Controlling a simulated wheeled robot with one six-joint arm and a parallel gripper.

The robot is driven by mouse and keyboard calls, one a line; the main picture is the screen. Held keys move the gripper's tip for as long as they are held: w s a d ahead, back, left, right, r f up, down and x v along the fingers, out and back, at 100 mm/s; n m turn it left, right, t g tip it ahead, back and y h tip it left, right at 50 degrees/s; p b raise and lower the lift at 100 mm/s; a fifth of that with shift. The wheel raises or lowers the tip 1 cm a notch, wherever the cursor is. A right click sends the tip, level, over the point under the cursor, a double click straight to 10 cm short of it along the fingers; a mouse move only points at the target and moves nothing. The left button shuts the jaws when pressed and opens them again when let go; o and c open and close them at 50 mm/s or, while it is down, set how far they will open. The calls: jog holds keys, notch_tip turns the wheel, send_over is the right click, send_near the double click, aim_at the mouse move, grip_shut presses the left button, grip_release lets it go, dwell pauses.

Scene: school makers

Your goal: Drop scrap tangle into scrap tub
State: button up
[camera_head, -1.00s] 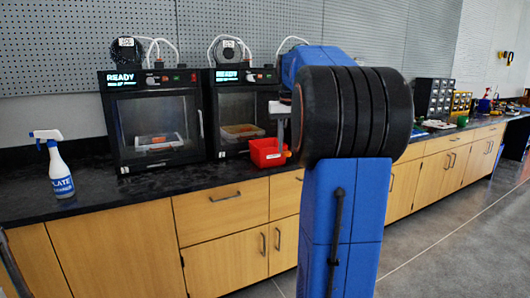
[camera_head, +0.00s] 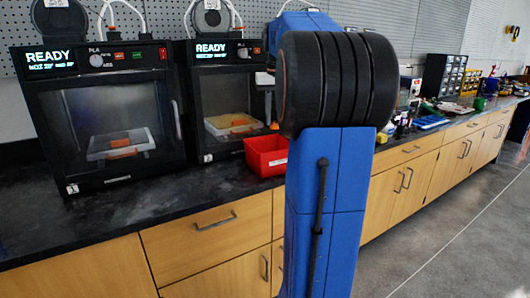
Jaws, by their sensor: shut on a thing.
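The red scrap tub (camera_head: 264,158) stands on the dark counter, in front of the right printer; my arm hides its right side. My gripper (camera_head: 270,112) is mostly hidden behind my dark wheel-like arm joint, with only a narrow edge of it showing above the tub. It is shut on a small orange thing (camera_head: 274,125), which seems to be the scrap tangle. Only a bit of the orange shows, just above the tub's rim. I cannot tell whether it is over the tub's opening or behind it.
Two printers marked READY, the left one (camera_head: 105,115) and the right one (camera_head: 222,100), stand at the back of the counter (camera_head: 130,215). Each holds a tray with an orange piece. Small drawers (camera_head: 444,76) and tools lie farther right. Grey floor is open at right.

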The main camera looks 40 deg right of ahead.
aim_at(275, 129)
jog(key=shift+w+f, duration=0.1)
jog(key=shift+f, duration=2.9)
jog(key=o, duration=1.1)
jog(key=shift+c, duration=0.2)
notch_tip(275, 129, up, 17)
jog(key=s+a, duration=0.1)
jog(key=s, duration=0.1)
jog(key=shift+a, duration=0.25)
jog(key=shift+s+r, duration=0.1)
